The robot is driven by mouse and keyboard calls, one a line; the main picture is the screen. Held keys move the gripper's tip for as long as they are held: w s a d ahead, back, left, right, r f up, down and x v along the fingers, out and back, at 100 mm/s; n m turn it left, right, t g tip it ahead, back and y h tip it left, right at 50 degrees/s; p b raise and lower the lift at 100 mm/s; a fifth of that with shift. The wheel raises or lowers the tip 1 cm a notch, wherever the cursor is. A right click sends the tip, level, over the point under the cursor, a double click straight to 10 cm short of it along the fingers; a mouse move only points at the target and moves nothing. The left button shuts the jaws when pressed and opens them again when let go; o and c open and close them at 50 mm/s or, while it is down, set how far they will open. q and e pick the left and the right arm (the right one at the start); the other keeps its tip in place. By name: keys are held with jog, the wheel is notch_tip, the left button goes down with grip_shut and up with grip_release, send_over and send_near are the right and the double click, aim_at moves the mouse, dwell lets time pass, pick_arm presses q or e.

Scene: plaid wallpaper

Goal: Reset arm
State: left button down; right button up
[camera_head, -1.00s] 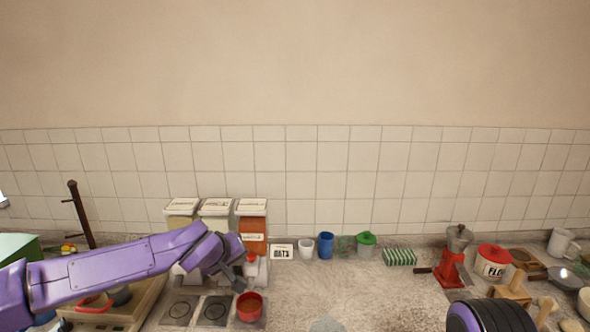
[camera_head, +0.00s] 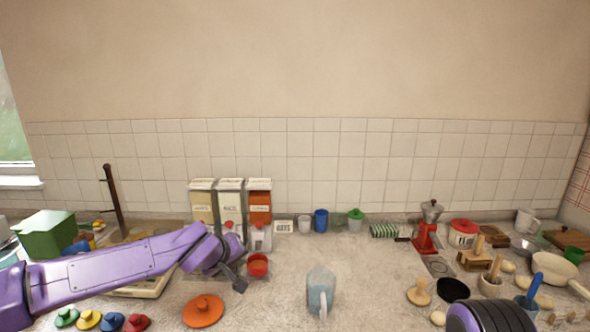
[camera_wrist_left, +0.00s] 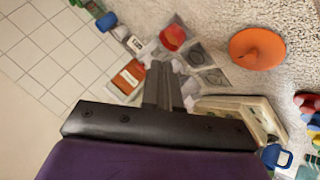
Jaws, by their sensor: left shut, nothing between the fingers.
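My left arm is purple and comes in from the left in the head view. Its gripper (camera_head: 239,284) hangs over the counter, just left of a small red cup (camera_head: 257,265). In the left wrist view the dark fingers (camera_wrist_left: 162,84) are together, with nothing between them. The red cup also shows there, beyond the fingertips (camera_wrist_left: 172,38). A dark rounded part of my own body shows at the bottom right of the head view. My right gripper is not in view.
Three labelled canisters (camera_head: 230,204) stand by the wall behind the left gripper. An orange lid (camera_head: 203,311) lies on the counter in front of it. A pale blue jug (camera_head: 321,290) stands at centre. A red coffee grinder (camera_head: 426,236) and several utensils crowd the right.

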pick_arm(q)
jog(key=s+f+n+g+y+b, duration=0.1)
jog(key=s+f+n+b, duration=0.1)
jog(key=s+f, duration=0.6)
jog(key=s+f+n+y+b, duration=0.15)
jog(key=s+f, duration=0.25)
jog(key=f, duration=0.9)
jog(key=s+f+n+g+y+b, duration=0.1)
jog(key=s+f+n, duration=0.1)
jog(key=s+f, duration=0.6)
jog(key=s+a+f+m+g+y+b, duration=0.1)
jog(key=s+a+f+m+b, duration=0.1)
jog(key=s+a+f, duration=0.6)
jog(key=s+a+f+m+g+y+b, duration=0.1)
jog(key=s+a+f+b, duration=0.4)
jog(key=s, duration=0.9)
jog(key=a+f+m+g, duration=0.1)
jog(key=a+f, duration=0.2)
jog(key=f, duration=0.1)
jog(key=shift+a+f+m+g+y, duration=0.2)
jog(key=shift+f+m+g+y, duration=0.1)
jog(key=shift+f+m+y, duration=0.1)
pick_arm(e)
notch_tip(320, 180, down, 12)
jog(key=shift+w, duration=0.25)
